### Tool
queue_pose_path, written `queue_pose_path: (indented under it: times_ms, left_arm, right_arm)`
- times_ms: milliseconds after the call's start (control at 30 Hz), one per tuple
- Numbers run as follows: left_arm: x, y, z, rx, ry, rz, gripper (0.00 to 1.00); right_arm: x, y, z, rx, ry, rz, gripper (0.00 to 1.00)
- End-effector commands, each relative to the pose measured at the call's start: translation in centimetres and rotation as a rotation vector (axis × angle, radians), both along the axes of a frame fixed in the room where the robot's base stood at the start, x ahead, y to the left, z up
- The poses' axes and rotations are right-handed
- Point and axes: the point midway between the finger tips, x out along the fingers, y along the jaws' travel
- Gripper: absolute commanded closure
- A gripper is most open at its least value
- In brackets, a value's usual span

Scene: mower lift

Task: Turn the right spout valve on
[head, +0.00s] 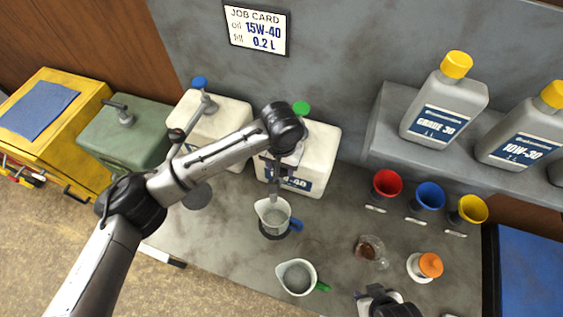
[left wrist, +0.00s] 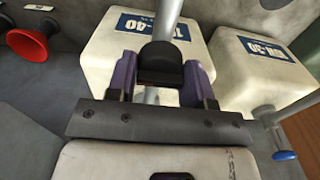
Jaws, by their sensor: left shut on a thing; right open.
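The right white oil drum (head: 318,150) has a green knob (head: 301,108) on top and a label ending in "-40". Its spout (head: 275,190) hangs down over a jug with a blue handle (head: 273,214). In the left wrist view, the black valve piece (left wrist: 160,64) on the grey spout pipe sits between the purple fingers of my left gripper (left wrist: 160,82). The gripper is shut on it; in the head view my arm largely hides this. My right gripper (head: 385,303) is open at the bottom edge, only partly in view.
The left white drum (head: 228,120) with a blue knob stands beside the right one. A green-handled jug (head: 297,277), a clear cup of brown liquid (head: 370,251) and an orange-topped item (head: 428,265) stand in front. Red (head: 387,184), blue and yellow funnels line the right.

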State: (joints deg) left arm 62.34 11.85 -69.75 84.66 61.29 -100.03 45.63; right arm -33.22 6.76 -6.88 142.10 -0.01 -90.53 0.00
Motion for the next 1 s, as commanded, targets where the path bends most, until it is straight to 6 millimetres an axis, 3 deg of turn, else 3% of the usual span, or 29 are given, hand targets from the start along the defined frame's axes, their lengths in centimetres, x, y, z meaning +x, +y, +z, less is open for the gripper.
queue_pose_path:
  times_ms: [367, 1000]
  left_arm:
    - [0.0, 0.0, 0.6, 0.0, 0.003, -0.194, 0.76]
    - [0.0, -0.1, 0.4, 0.0, 0.001, -0.801, 0.76]
  right_arm:
    - [0.0, 0.1, 3.4, 0.003, 0.0, -0.002, 0.57]
    - [0.0, -0.2, 9.1, -0.008, 0.0, 0.005, 0.57]
